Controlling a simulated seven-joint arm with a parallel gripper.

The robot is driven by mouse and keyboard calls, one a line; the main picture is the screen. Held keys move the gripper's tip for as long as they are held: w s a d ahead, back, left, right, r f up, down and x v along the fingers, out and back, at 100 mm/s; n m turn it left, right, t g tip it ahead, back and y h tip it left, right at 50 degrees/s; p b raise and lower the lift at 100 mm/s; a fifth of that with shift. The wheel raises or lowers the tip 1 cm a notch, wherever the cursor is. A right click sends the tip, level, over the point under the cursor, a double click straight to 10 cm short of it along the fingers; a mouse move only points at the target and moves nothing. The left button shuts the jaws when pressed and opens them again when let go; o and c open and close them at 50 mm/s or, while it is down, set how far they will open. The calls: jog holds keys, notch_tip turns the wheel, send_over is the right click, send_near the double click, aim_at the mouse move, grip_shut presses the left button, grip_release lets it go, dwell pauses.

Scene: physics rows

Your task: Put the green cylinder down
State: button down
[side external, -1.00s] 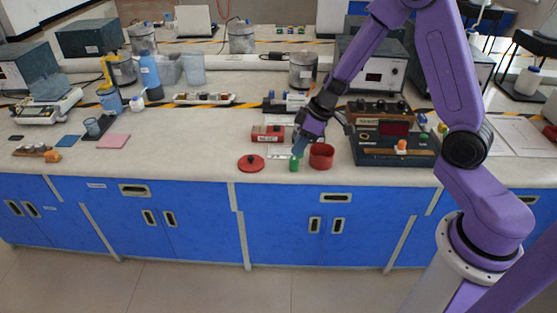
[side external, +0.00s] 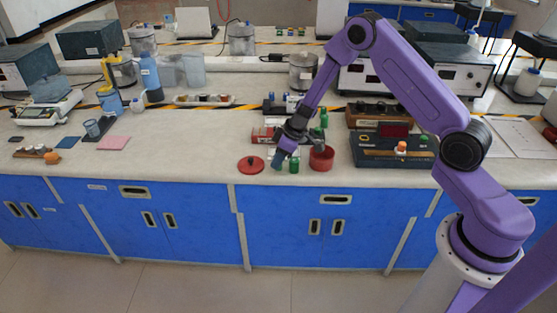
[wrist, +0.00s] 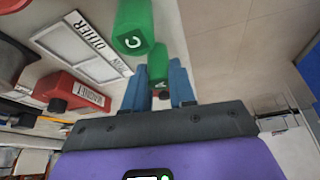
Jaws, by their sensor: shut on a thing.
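My gripper (side external: 281,160) is low over the near part of the bench, its blue fingers pointing down. In the wrist view, the fingers (wrist: 160,88) are shut on a green cylinder marked A (wrist: 158,62). The held cylinder is hard to make out in the side view, where the fingers cover it. A second green cylinder (side external: 295,165), marked C in the wrist view (wrist: 132,25), stands just right of my gripper. I cannot tell whether the held cylinder touches the bench.
A red pot (side external: 321,160) stands right of the second cylinder and a red lid (side external: 250,165) lies left. A red magnet box (wrist: 75,92) and a white-outlined frame labelled OTHER (wrist: 85,48) are close by. Another green object (side external: 324,118) is behind.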

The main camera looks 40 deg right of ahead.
jog(key=shift+f, duration=0.35)
jog(key=shift+f, duration=0.15)
jog(key=c, duration=0.9)
grip_release()
jog(key=shift+r, duration=0.25)
jog(key=v, duration=1.2)
